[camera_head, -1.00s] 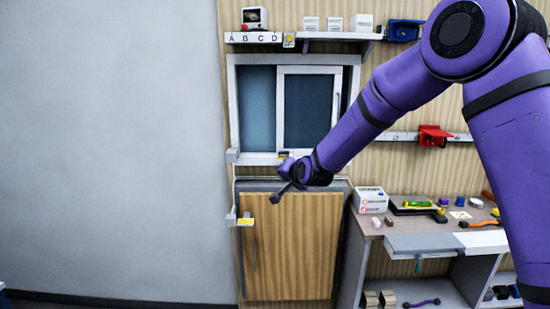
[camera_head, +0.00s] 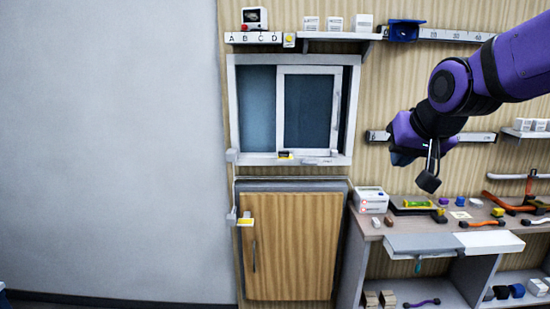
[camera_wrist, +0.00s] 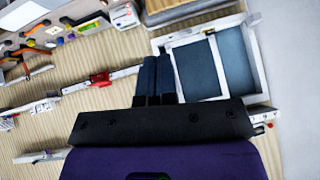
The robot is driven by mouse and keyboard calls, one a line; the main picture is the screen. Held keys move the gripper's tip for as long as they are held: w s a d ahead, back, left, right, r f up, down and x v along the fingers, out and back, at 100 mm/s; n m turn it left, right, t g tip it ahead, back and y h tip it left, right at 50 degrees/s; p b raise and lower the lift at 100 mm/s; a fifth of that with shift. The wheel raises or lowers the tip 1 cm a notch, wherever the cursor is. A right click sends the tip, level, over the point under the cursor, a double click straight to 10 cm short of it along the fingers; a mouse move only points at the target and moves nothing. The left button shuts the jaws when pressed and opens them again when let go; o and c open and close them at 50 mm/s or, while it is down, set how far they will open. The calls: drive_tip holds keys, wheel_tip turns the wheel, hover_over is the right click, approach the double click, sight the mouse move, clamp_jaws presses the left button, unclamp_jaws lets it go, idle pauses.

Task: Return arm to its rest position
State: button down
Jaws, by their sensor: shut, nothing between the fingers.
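My purple arm comes in from the upper right of the head view. My gripper (camera_head: 429,183) hangs at its end, in front of the wall rail and above the workbench, pointing down. It is empty. In the wrist view my gripper's dark fingers (camera_wrist: 157,62) lie side by side, shut, with nothing between them. No object is touching the gripper. The wrist's underside and part of the rail behind it are hidden by the arm in the head view.
A sliding window (camera_head: 290,110) and a wooden cabinet door (camera_head: 293,245) are on the wall at the left. The workbench (camera_head: 400,226) with several tools stands below the gripper. A shelf (camera_head: 335,36) with small boxes runs above. The grey wall area at far left is clear.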

drive_tip(key=s+d+g, duration=0.1)
drive_tip(key=s+d, duration=0.2)
drive_tip(key=s, duration=0.7)
drive_tip(key=s+d+f+n+g+h, duration=0.1)
drive_tip(key=s+d, duration=0.2)
drive_tip(key=s, duration=0.7)
drive_tip(key=shift+d+f+g, duration=0.25)
drive_tip(key=shift+f+g, duration=0.05)
